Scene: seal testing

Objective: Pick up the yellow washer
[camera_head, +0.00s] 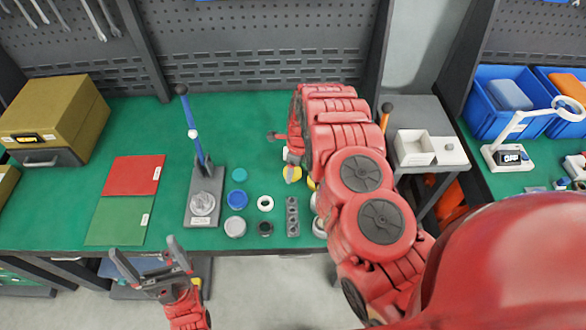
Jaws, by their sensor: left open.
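A yellow round piece (292,174), which looks like the yellow washer, lies on the green bench top beside my right arm. The arm partly hides it, and a second bit of yellow shows just right of it. My left gripper (144,246) is open and empty, in front of the bench's near edge at the lower left, far from the yellow piece. My right arm reaches over the bench. Its gripper is mostly hidden behind the arm links, so I cannot tell its state or whether it touches the yellow piece.
A lever press (204,190) stands left of several small round parts, including a blue cap (237,198) and a white ring (265,203). A grey holed block (292,216) lies nearby. Red (133,174) and green (119,221) mats lie left, by a brown box (58,113).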

